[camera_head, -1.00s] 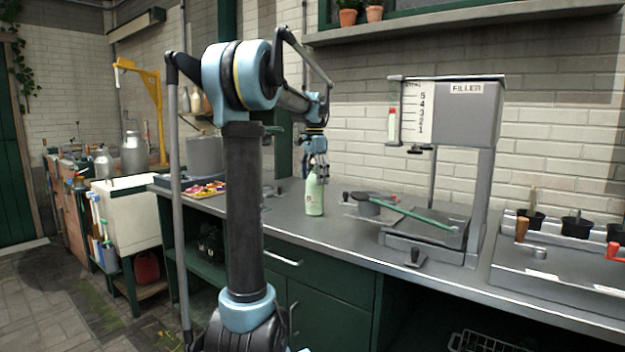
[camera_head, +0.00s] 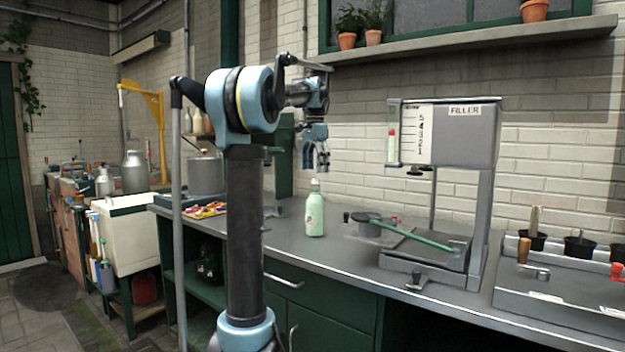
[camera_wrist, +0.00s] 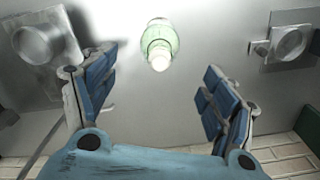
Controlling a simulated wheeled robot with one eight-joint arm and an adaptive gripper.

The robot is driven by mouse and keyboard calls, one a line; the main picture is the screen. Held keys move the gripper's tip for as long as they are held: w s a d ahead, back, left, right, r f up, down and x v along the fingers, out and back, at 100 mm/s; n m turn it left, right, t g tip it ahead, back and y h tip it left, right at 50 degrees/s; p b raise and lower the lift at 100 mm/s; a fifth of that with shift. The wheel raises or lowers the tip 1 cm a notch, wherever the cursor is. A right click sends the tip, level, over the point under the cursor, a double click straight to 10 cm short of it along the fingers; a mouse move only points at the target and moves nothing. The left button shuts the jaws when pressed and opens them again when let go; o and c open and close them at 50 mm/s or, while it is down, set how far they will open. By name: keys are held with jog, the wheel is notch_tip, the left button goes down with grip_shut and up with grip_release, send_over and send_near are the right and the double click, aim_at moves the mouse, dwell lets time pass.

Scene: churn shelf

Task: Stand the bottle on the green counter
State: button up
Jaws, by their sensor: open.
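The pale green bottle (camera_head: 315,212) stands upright on the grey metal top of the green counter (camera_head: 285,245). In the wrist view the bottle (camera_wrist: 159,45) shows from above, between and beyond the fingers. My gripper (camera_head: 316,165) is open and empty, pointing down above the bottle's cap, with a gap between them. Its two blue-padded fingers are spread wide in the wrist view (camera_wrist: 158,95). Nothing touches the bottle except the counter top.
A filler machine (camera_head: 450,135) with a green lever stands to the right of the bottle. A tray of colourful items (camera_head: 208,209) and a grey pot (camera_head: 205,175) are to the left. Small plant pots (camera_head: 578,247) stand at the far right. Counter around the bottle is clear.

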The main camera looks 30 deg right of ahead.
jog(key=shift+r, duration=0.3)
jog(key=shift+a+f, duration=0.1)
jog(key=shift+a, duration=0.2)
jog(key=s+a+f+n, duration=0.25)
jog(key=a+f, duration=0.25)
jog(key=a, duration=0.4)
jog(key=s+a+f+n+t, duration=0.15)
jog(key=a+f+n, duration=0.25)
jog(key=a, duration=0.4)
jog(key=s+a+f+n, duration=0.3)
jog(key=a+f, duration=0.2)
jog(key=a, duration=0.4)
jog(key=s+a+f+n, duration=0.3)
jog(key=s+a+f, duration=0.1)
jog(key=f, duration=0.4)
jog(key=s+a+f+n, duration=0.2)
jog(key=s+a+f, duration=0.3)
jog(key=s+f, duration=0.2)
jog(key=s+a+f+n, duration=0.3)
jog(key=s+a+f, duration=0.2)
jog(key=f, duration=0.4)
jog(key=shift+s+f+n+t, duration=0.15)
jog(key=shift+f+n+t, duration=0.05)
jog(key=shift+n+t, duration=0.15)
